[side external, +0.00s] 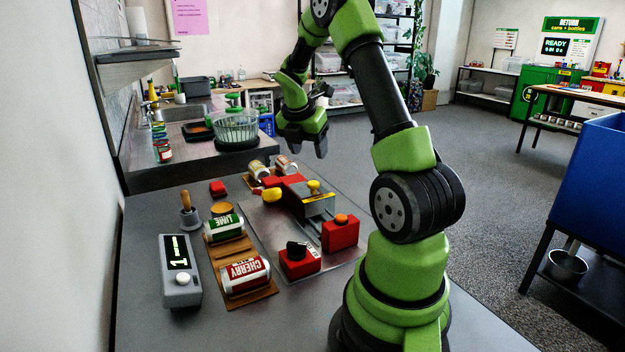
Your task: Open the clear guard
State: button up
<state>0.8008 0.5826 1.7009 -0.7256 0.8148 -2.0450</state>
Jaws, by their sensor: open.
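I cannot clearly make out the clear guard. On the metal plate (345,264) stands a red and grey device (318,206) with a yellow knob (314,187) on top and a yellow rounded part (271,195) at its left. A see-through cover there is too small to tell. Two red boxes stand in front of it, one with a black knob (297,249) and one with an orange button (341,219). My gripper (309,152) is open and empty, pointing down in the air above and behind the device, apart from it.
Lime (224,228) and cherry (246,275) cans lie on brown holders at the left. A grey display box (180,287) and a wooden-handled tool (188,205) stand beside them. Two more cans lie behind the device. A clear bowl (237,129) sits on the back counter.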

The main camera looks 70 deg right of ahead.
aim_at(313, 182)
jog(key=f, duration=0.3)
jog(key=d+f+n, duration=0.1)
jog(key=f, duration=0.2)
jog(key=d+f+n+t, duration=0.1)
jog(key=f, duration=0.2)
jog(key=shift+s+d+f, duration=0.1)
jog(key=shift+s, duration=0.05)
